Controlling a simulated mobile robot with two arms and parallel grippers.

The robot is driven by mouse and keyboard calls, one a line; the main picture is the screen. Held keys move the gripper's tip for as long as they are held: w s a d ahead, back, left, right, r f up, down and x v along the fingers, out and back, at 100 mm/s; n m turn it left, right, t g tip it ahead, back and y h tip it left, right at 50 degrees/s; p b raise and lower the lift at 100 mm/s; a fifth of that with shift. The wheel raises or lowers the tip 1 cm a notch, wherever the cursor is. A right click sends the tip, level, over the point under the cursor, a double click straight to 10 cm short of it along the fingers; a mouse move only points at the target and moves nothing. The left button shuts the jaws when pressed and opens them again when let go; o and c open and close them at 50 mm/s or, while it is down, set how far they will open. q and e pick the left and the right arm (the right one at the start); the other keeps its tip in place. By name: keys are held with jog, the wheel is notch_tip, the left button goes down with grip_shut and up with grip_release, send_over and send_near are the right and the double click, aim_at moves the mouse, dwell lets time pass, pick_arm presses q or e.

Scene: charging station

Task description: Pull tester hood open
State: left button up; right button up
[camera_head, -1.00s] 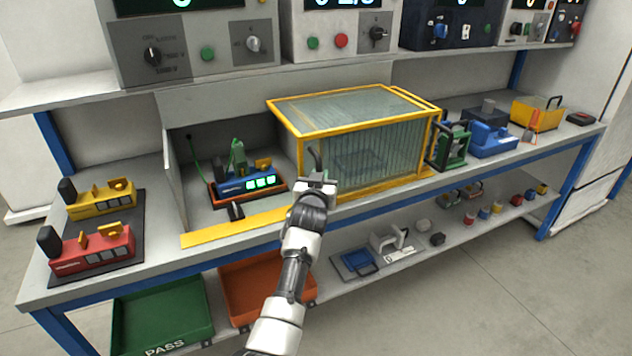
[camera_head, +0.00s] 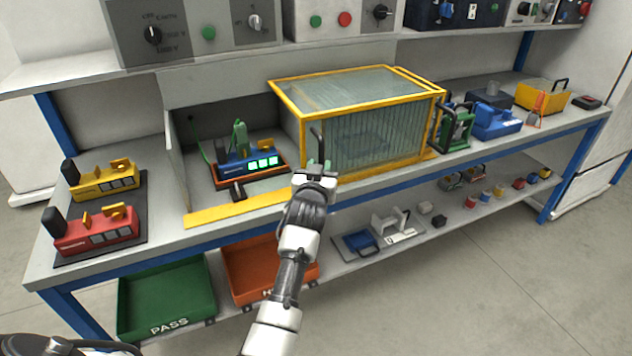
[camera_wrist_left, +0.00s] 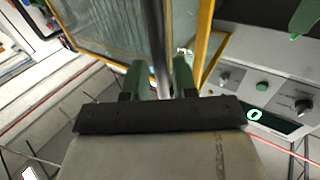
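The tester hood (camera_head: 375,135) is a clear box with a yellow frame on the bench, standing to the right of the tester bay. A blue tester unit (camera_head: 250,158) with lit green displays sits uncovered in the bay, left of the hood. The hood's dark upright handle (camera_head: 318,143) is at its left front edge. My left gripper (camera_head: 317,168) is at this handle. In the left wrist view, its green fingers (camera_wrist_left: 160,80) stand close on both sides of the grey handle bar (camera_wrist_left: 159,35) and look shut on it. My right gripper is not in view.
Yellow (camera_head: 105,183) and red (camera_head: 95,235) units stand on a dark mat at left. A green device (camera_head: 455,128) and blue device (camera_head: 495,122) stand close right of the hood. A yellow rail (camera_head: 235,208) runs along the bay front. Bins and small parts fill the lower shelf.

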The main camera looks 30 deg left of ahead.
pick_arm(q)
jog(key=v, duration=0.6)
jog(key=shift+s, duration=0.2)
jog(key=s+d+f+m+g+h+p, duration=0.1)
jog(key=s+d+f+m+g+h, duration=0.15)
jog(key=f, duration=0.85)
jog(key=s+d+f+m+g+h, duration=0.1)
jog(key=s+d+f+g, duration=0.15)
jog(key=f, duration=0.75)
jog(key=s+d+f+g+h+p, duration=0.1)
jog(key=s+f+g, duration=0.1)
jog(key=s+f, duration=0.45)
jog(key=s+d+f+g+h, duration=0.1)
jog(key=s+f, duration=0.3)
jog(key=f, duration=0.5)
jog(key=s+a+f+g, duration=0.1)
jog(key=s+f, duration=0.4)
jog(key=s, duration=0.7)
jog(key=s+a+f+m+g+p, duration=0.1)
jog(key=s+f+g, duration=0.3)
jog(key=s, duration=0.9)
jog(key=s+a+f+m+g, duration=0.1)
jog(key=s+f+g, duration=0.2)
jog(key=s+f, duration=0.5)
jog(key=s, duration=0.4)
jog(key=shift+s+a+p, duration=0.15)
jog(key=shift+a+p, duration=0.15)
jog(key=shift+p, duration=0.1)
